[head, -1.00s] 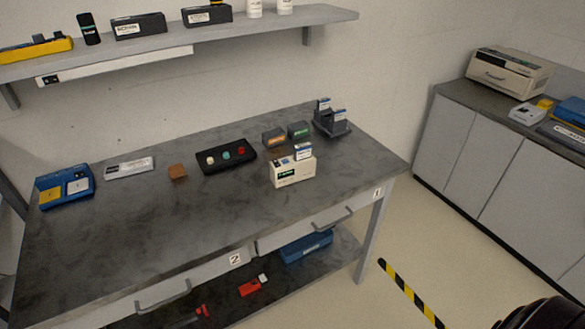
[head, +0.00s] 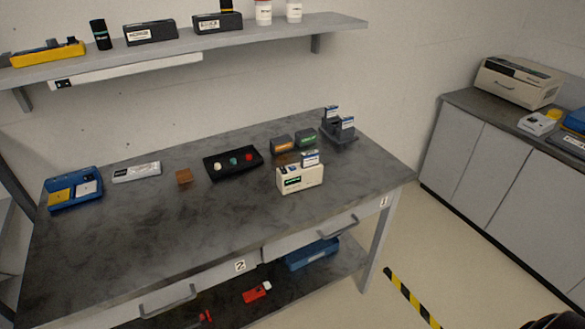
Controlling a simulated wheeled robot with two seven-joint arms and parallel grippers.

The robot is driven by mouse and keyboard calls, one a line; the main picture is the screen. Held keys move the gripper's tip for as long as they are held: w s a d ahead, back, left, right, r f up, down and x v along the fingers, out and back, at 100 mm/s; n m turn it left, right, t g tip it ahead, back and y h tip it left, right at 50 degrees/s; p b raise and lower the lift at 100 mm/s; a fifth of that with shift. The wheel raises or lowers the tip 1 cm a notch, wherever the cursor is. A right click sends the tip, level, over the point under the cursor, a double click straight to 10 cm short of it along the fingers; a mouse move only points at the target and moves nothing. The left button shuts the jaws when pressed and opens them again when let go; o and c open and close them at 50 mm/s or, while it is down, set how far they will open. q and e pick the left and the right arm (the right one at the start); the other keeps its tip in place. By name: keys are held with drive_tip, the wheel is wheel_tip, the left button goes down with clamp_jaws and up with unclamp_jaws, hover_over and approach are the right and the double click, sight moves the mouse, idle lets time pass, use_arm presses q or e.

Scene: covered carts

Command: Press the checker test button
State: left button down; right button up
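A beige boxy device (head: 300,179) with a small dark-and-green panel on its front stands on the right part of the workbench. A white-and-blue block (head: 310,159) sticks up at its top. It looks like the checker, but its label is too small to read, and I cannot make out a test button for certain. Neither gripper shows. Only a dark piece, probably of my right arm, shows at the bottom right corner.
On the workbench (head: 200,225) are a blue tray (head: 75,187), a brown block (head: 184,177), orange-labelled (head: 282,143) and green-labelled (head: 306,137) blocks, and a dark holder (head: 340,132). The bench front is clear. A shelf (head: 260,38) hangs above; a cabinet (head: 480,160) stands right.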

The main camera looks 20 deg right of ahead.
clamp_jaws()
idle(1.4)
